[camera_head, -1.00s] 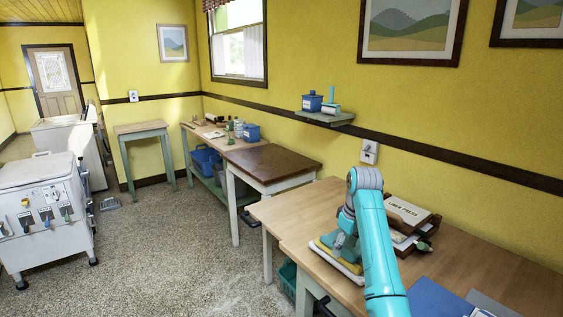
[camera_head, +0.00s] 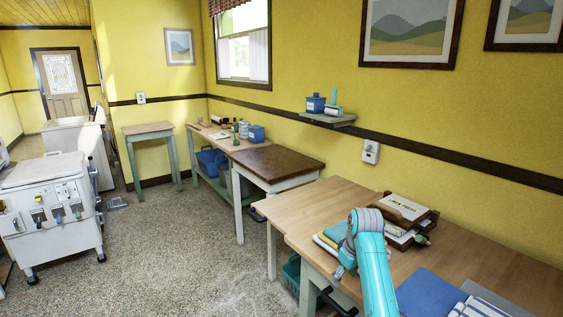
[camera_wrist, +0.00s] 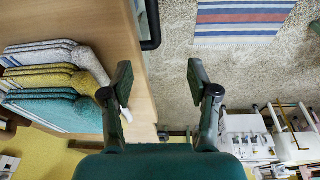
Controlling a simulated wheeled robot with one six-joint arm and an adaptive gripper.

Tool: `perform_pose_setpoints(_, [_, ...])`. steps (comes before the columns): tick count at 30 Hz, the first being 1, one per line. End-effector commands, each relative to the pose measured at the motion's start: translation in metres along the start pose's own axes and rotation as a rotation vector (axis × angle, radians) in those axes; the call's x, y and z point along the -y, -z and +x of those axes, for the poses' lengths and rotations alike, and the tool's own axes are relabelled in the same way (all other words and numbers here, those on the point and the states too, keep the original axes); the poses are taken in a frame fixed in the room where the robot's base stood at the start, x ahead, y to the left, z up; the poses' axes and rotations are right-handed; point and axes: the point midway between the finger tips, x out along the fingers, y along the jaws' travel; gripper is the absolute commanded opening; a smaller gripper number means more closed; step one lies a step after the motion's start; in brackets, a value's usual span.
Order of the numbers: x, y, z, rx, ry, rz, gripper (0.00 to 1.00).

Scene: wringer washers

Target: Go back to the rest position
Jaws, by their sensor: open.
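My gripper (camera_wrist: 160,82) is open and empty in the wrist view, its two dark green fingers well apart. It hangs near the table edge, with table on one side and floor on the other. In the head view my turquoise arm bends down at the near table's front edge, and the gripper is mostly hidden behind it. Folded cloths in blue-grey, yellow (camera_wrist: 50,78) and teal lie on the wooden table (camera_head: 330,195), left of the fingers in the wrist view and apart from them. In the head view the cloths (camera_head: 328,238) are partly hidden by my arm.
A paper tray (camera_head: 405,209), blue folded fabric (camera_head: 430,292) and striped cloth (camera_head: 478,308) lie on the table. A wall shelf (camera_head: 327,119) holds blue items. A white washer (camera_head: 50,210) stands left. Open floor (camera_head: 180,250) lies between. A striped rug (camera_wrist: 240,20) lies on the floor.

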Motion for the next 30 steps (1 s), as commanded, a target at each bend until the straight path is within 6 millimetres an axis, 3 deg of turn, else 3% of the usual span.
perform_pose_setpoints(5, [0.013, -0.026, 0.05, -0.038, -0.027, 0.032, 0.6])
perform_pose_setpoints(9, [0.029, -0.056, 0.097, -0.085, -0.06, 0.067, 0.6])
perform_pose_setpoints(15, [0.056, -0.103, 0.152, -0.16, -0.109, 0.116, 0.6])
perform_pose_setpoints(21, [0.087, -0.156, 0.191, -0.236, -0.154, 0.164, 0.6])
perform_pose_setpoints(30, [0.139, -0.239, 0.22, -0.353, -0.216, 0.23, 0.6])
